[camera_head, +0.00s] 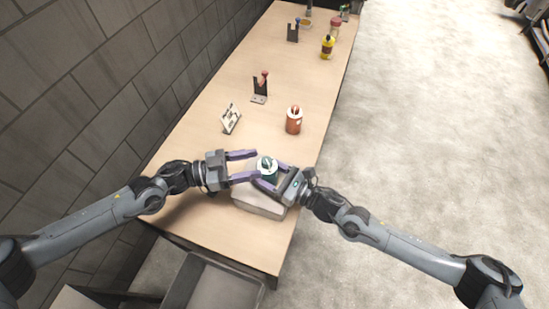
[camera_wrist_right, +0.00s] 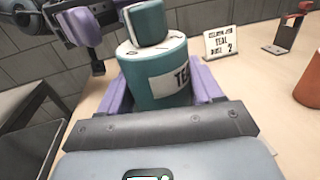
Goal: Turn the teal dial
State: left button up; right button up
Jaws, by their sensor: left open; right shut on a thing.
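The teal dial (camera_head: 267,164) has a teal cylindrical body (camera_wrist_right: 158,75) with a white label, a pale marked top and a teal knob (camera_wrist_right: 146,20) on it. My right gripper (camera_head: 268,176) is shut on the body; in the right wrist view its purple fingers sit on either side of the cylinder. My left gripper (camera_head: 250,166) is open, its fingertips close to the left side of the dial; it also shows at the upper left of the right wrist view (camera_wrist_right: 88,25). I cannot tell whether it touches the knob. A white card (camera_wrist_right: 221,43) reads "TEAL" and "2".
A pale grey block (camera_head: 260,207) is on the table below the grippers. An orange-red cylinder (camera_head: 293,124) and a black stand (camera_head: 259,87) with a red top are farther back. A yellow bottle (camera_head: 327,47) and other small items stand at the far end. A wall borders the left.

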aim_at(274, 164)
pick_arm(q)
jog(key=shift+w+d, duration=0.2)
jog(key=shift+d, duration=0.95)
jog(key=shift+w+d, duration=0.15)
jog(key=shift+d, duration=1)
jog(key=shift+w+d, duration=0.2)
jog(key=shift+d, duration=0.95)
jog(key=shift+c, duration=0.4)
jog(key=c, duration=0.9)
